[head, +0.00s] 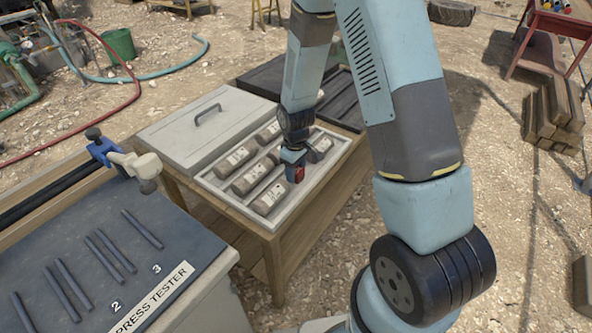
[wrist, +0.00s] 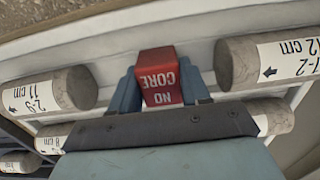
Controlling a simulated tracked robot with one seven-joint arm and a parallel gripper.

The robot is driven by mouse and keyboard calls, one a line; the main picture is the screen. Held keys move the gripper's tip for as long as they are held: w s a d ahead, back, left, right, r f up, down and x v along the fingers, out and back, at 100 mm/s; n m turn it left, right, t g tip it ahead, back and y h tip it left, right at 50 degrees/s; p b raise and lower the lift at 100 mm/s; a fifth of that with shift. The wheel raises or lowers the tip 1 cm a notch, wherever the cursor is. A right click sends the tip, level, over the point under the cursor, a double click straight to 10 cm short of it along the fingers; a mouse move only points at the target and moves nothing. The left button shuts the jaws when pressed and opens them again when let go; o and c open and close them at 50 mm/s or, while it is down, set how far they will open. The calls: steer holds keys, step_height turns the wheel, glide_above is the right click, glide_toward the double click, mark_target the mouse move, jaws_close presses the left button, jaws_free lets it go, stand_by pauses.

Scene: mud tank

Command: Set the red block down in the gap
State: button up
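The red block (wrist: 160,75), lettered "NO CORE", is between the two blue fingers of my gripper (wrist: 161,88), which touch both its sides. In the head view the red block (head: 299,174) shows below my gripper (head: 294,160), over the right part of the white core tray (head: 218,197). In the wrist view the gap (wrist: 205,64) lies between a left core (wrist: 72,90) marked 11 cm and a right core (wrist: 236,62) marked 12 cm. The block is between these core ends, apart from both. Whether it touches the tray floor is hidden.
Several labelled cores (head: 250,175) lie in the tray on a wooden table (head: 255,243). A grey lid with a handle (head: 180,130) lies behind it. The press tester bench (head: 195,255) stands at the left front. Dark trays (head: 340,98) are at the back right.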

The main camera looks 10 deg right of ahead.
steer(key=o, duration=0.5)
step_height(320, 180, up, 12)
steer(key=shift+r, duration=0.15)
stand_by(0.5)
steer(key=s+d+r+m+t, duration=0.1)
steer(key=s+d+r+m, duration=0.15)
steer(key=s+r, duration=0.4)
steer(key=s+d+r+m+t, duration=0.2)
steer(key=s+d+r, duration=0.15)
steer(key=r, duration=0.65)
steer(key=s+d+r+m+t, duration=0.15)
steer(key=s+d+r, duration=0.25)
steer(key=r, duration=0.4)
steer(key=s+d+r+m, duration=0.1)
steer(key=s, duration=0.2)
steer(key=s+r+m, duration=0.1)
steer(key=s, duration=0.1)
steer(key=s+d+r+m+t, duration=0.1)
steer(key=s+r, duration=0.1)
steer(key=s, duration=0.1)
steer(key=shift+s+d, duration=0.35)
